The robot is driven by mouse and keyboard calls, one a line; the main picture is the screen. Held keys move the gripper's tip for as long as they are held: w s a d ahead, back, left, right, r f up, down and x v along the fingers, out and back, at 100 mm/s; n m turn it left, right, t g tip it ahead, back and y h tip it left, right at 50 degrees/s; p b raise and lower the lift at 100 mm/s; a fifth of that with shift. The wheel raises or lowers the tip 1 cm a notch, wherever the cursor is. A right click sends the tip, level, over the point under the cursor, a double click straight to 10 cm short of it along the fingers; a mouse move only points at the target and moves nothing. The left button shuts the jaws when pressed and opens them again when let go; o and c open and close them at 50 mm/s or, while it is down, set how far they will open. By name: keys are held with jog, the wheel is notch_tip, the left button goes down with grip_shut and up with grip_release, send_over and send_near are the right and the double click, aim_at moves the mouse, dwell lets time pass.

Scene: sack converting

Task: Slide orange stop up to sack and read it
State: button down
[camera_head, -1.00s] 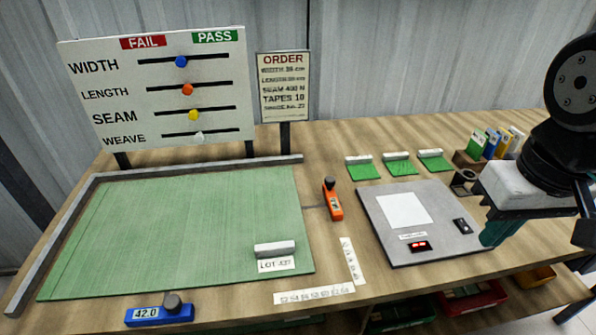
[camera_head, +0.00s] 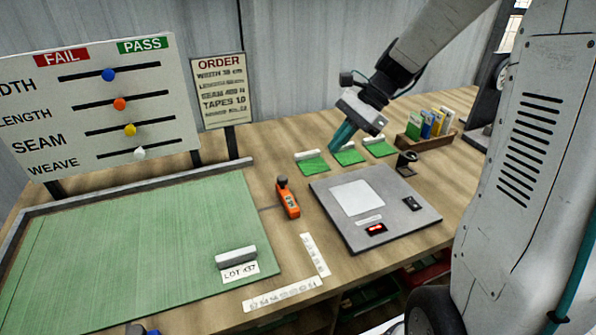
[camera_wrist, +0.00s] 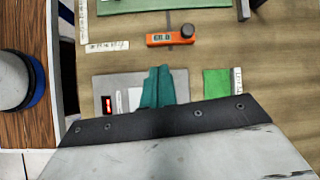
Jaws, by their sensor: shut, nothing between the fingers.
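The orange stop (camera_head: 288,198) has a dark knob and a small display. It lies on the bench right of the green sack (camera_head: 140,245), with a gap between them; a thin line on the bench runs from the sack's edge to it. In the wrist view the orange stop (camera_wrist: 172,39) shows a display that looks like 60.0, though too small to be sure. My gripper (camera_head: 341,138) is shut and empty, its teal fingers above the green swatches behind the grey scale. It also shows in the wrist view (camera_wrist: 158,88), apart from the stop.
The grey scale (camera_head: 405,222) with a red display stands right of the stop. Rulers (camera_head: 283,294) lie in front. The PASS/FAIL board (camera_head: 95,110) and ORDER sign (camera_head: 221,95) stand behind. A wooden holder (camera_head: 425,137) with coloured cards is at the back right.

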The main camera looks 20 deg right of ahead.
jog(key=w+d+f+m+t+y, duration=0.1)
jog(key=w+d+f+m, duration=0.2)
jog(key=w+f, duration=0.1)
send_near(287, 194)
jog(key=shift+w+d+f+m, duration=0.3)
jog(key=shift+w+d+f, duration=0.5)
jog(key=shift+w+f, duration=0.3)
jog(key=a, duration=0.3)
jog(key=shift+w+a+f, duration=0.15)
jog(key=shift+w+f, duration=0.05)
jog(key=shift+w, duration=0.1)
jog(key=shift+w+a, duration=0.1)
jog(key=shift+a, duration=0.35)
